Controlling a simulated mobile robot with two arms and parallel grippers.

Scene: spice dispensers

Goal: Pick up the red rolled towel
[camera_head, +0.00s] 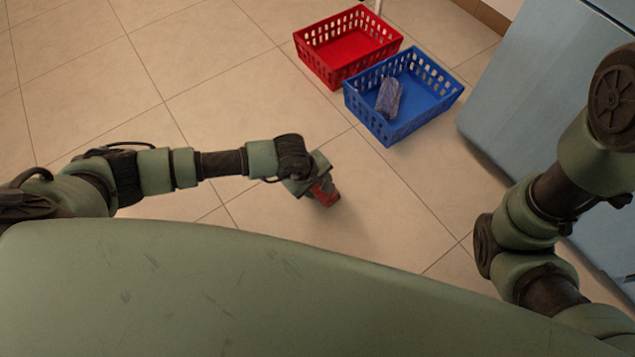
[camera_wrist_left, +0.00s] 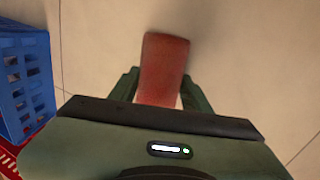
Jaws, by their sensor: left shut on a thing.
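The red rolled towel (camera_head: 325,194) is held in my left gripper (camera_head: 318,186), over the tiled floor in front of the baskets. In the left wrist view the towel (camera_wrist_left: 164,68) sticks out lengthwise between the two fingers of the gripper (camera_wrist_left: 160,88), which are shut on its sides. I cannot tell how far above the floor it is. My right arm shows at the right of the head view, but its gripper is out of view.
A red basket (camera_head: 313,62) stands empty at the back. A light blue cabinet (camera_head: 530,90) is at the right. The floor at the left is clear.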

